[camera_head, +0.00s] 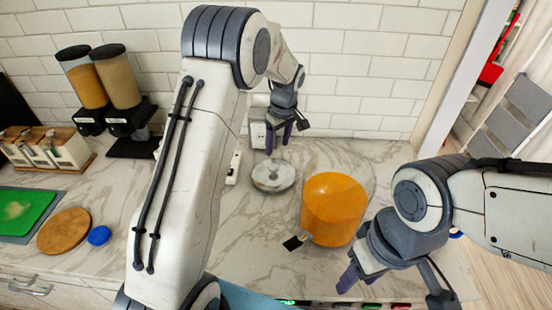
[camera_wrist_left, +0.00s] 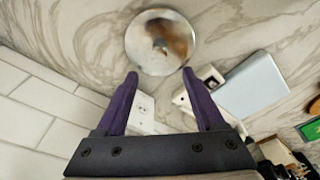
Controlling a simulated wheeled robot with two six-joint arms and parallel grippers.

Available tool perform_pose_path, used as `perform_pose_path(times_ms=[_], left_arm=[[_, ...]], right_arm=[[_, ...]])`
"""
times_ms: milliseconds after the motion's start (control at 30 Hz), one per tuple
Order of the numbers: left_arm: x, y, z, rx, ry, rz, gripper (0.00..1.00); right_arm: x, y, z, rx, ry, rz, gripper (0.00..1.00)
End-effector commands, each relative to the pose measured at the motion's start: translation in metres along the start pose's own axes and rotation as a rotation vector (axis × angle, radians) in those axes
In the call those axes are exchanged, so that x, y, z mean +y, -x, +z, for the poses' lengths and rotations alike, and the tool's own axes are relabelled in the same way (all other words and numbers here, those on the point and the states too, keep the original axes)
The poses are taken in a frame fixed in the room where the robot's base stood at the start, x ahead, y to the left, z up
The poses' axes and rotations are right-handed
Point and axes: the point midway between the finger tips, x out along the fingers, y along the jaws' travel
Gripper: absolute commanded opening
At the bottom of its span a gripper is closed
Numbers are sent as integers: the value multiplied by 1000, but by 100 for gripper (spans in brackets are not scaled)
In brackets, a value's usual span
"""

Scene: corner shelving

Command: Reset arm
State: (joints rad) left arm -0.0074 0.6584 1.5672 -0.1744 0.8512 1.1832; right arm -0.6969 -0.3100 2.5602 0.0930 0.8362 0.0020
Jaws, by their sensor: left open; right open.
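My left gripper (camera_head: 278,140) is open and empty, above the marble counter near the tiled back wall. Its two purple fingers also show spread apart in the left wrist view (camera_wrist_left: 158,95). A round silver lid with a knob (camera_head: 273,175) lies on the counter just below and in front of it; it also shows ahead of the fingertips in the left wrist view (camera_wrist_left: 148,55). My right gripper (camera_head: 350,276) is at the lower right, near the counter's front edge. Its fingers are partly hidden by its wrist. I see nothing held in it.
An orange cylindrical container (camera_head: 334,210) stands between my two grippers. At left are two dispensers (camera_head: 104,85), white canisters (camera_head: 45,148), a green board (camera_head: 22,212), a round wooden board (camera_head: 64,231) and a blue lid (camera_head: 99,236). A wall outlet (camera_head: 257,134) is behind my left gripper.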

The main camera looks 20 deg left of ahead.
Motion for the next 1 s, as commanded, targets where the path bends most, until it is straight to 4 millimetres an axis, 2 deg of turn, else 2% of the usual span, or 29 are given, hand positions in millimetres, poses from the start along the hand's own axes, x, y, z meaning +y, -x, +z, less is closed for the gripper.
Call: perform_pose_path(times_ms=[100,233,700,867,1000], left_arm=[[1,12,0,1,1,2,71],[0,19,0,0,1,1,71],[-2,20,1,-1,-11,2,71],[-24,28,17,-10,-163,33,71],[-65,36,48,-11,-424,91,71]], right_arm=[[0,-5,0,0,0,0,50],[0,-6,0,0,1,0,50],[0,-5,0,0,1,0,50],[0,-5,0,0,0,0,50],[0,-5,0,0,0,0,50]])
